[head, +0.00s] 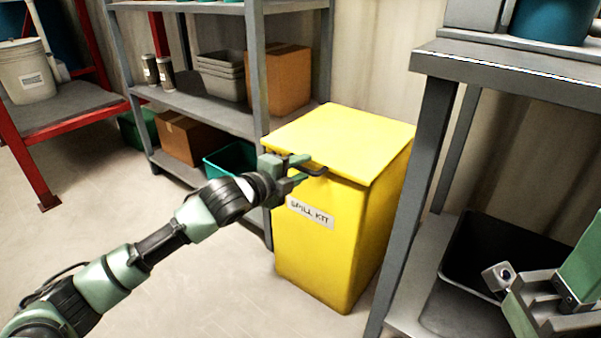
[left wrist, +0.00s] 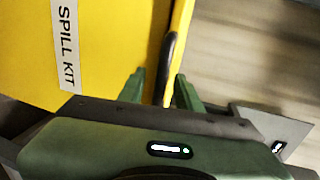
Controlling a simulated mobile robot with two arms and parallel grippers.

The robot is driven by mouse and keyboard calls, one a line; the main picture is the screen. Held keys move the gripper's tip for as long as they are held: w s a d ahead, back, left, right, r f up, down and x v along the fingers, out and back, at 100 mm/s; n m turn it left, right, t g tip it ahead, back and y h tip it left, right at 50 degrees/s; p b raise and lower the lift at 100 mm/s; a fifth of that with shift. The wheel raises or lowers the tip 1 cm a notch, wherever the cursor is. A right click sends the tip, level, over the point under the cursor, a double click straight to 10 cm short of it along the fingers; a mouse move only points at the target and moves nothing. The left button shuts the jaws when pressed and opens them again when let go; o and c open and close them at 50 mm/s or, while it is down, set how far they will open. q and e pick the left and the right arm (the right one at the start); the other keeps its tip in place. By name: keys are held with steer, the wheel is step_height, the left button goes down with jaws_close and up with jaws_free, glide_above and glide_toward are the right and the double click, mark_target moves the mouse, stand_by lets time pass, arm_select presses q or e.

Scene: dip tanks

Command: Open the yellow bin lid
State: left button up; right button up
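The yellow bin (head: 325,240), labelled SPILL KIT, stands on the floor between a shelf rack and a grey bench. Its yellow lid (head: 345,137) lies flat and closed on top. A black handle (head: 314,172) sits at the lid's front edge; it also shows in the left wrist view (left wrist: 169,55). My left gripper (head: 304,168) is at this edge with its fingers apart, one above and one below the handle. In the left wrist view the fingertips (left wrist: 160,85) straddle the handle's line; contact cannot be told. My right gripper (head: 530,300) is partly in view at lower right, its fingers unclear.
The grey rack (head: 258,75) stands close behind and left of the bin, holding boxes and tubs. The grey bench (head: 500,62) stands close on the right, with a black tub (head: 470,245) on its lower shelf. The floor (head: 215,290) in front is clear.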

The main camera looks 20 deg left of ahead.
arm_select(q)
jaws_close()
stand_by(1.5)
